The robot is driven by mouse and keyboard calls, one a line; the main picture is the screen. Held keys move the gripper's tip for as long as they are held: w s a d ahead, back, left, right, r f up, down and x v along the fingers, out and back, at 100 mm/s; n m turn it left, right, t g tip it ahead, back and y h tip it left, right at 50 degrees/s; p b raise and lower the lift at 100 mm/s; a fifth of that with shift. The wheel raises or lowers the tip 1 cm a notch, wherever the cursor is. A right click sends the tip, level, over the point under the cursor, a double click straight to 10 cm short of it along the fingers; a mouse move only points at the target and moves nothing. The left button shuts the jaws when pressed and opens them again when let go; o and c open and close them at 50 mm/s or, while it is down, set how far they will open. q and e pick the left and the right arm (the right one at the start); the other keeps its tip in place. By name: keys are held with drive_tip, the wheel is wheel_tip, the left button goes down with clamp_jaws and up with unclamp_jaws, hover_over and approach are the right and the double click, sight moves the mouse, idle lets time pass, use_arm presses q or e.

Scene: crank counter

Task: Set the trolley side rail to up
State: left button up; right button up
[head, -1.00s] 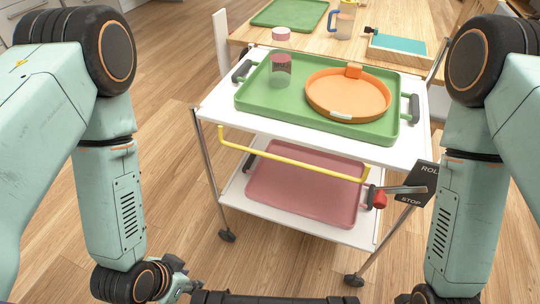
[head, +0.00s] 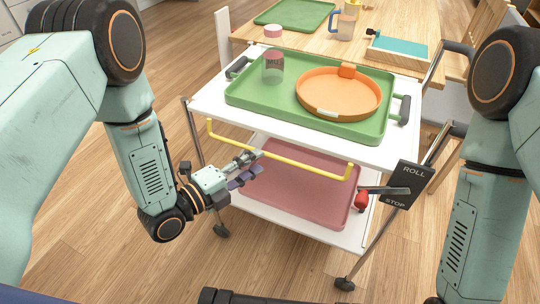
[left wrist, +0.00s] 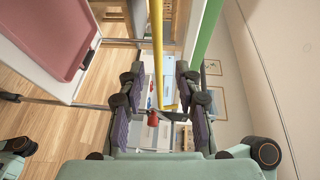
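The yellow side rail (head: 282,158) hangs along the front of the white trolley (head: 205,103), below its top edge. My left gripper (head: 250,168) is just below and in front of the rail's left half, pointing right. In the left wrist view its two fingers (left wrist: 160,105) are spread apart, with the yellow rail (left wrist: 158,50) showing in the gap between them. I cannot tell whether they touch it. A red knob (head: 361,201) sits near the rail's right end, and also shows in the wrist view (left wrist: 152,119). My right gripper is out of view.
A green tray (head: 240,98) with a jar (head: 273,67) and an orange round tray (head: 338,95) stands on top. A pink tray (head: 300,185) is on the lower shelf. A ROLL/STOP plate (head: 409,185) with a lever (head: 384,190) sits at the front right. A wooden table (head: 400,62) stands behind.

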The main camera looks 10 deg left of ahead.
sight(268, 155)
use_arm(q)
drive_tip(key=shift+b+x, duration=0.45)
drive_tip(key=shift+x, duration=2.35)
drive_tip(key=shift+c, duration=0.4)
clamp_jaws()
